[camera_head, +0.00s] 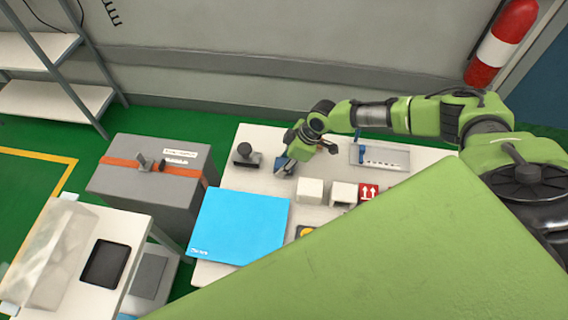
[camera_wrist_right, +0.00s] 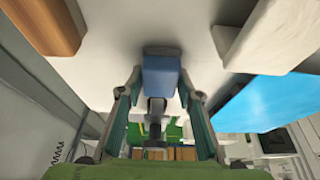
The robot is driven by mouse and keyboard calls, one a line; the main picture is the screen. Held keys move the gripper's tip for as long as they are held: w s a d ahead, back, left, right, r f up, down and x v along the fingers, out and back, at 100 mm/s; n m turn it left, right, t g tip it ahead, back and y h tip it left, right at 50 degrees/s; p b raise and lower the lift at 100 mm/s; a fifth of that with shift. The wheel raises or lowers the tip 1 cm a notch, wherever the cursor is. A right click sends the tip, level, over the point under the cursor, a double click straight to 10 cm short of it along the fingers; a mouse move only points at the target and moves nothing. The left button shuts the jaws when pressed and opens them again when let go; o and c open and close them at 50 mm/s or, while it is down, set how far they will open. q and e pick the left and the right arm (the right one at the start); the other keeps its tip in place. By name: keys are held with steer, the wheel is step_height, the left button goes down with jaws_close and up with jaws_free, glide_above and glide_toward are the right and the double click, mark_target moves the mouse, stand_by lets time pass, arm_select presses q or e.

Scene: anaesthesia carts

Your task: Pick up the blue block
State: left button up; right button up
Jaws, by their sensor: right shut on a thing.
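The blue block (camera_wrist_right: 161,78) is between the two fingers of my right gripper (camera_wrist_right: 161,85) in the right wrist view. The fingers are shut on its sides. In the head view my right gripper (camera_head: 296,152) is over the back part of the white table (camera_head: 232,178). The block (camera_head: 281,163) shows there only as a small dark blue patch by the fingers. I cannot tell whether it is clear of the tabletop. My left gripper is not in view.
A dark-handled object (camera_head: 245,156) stands left of the gripper. White blocks (camera_head: 311,190) and a red box (camera_head: 368,192) stand in front. A bright blue flat panel (camera_head: 240,222) lies front left. A shallow tray (camera_head: 380,157) is at right. A strapped grey case (camera_head: 140,190) stands left.

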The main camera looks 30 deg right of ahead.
steer(key=shift+w+r+b, duration=0.1)
steer(key=shift+r+b, duration=0.25)
steer(key=shift+r, duration=0.25)
steer(key=shift+r+b, duration=0.5)
steer(key=shift+r, duration=0.15)
steer(key=s+a+r+b, duration=0.3)
steer(key=s+a+r, duration=0.3)
steer(key=s+r, duration=0.4)
steer(key=shift+s+a+r, duration=0.15)
steer(key=shift+s+a, duration=0.25)
steer(key=shift+s, duration=0.8)
steer(key=shift+o, duration=0.7)
steer(key=shift+w, duration=0.1)
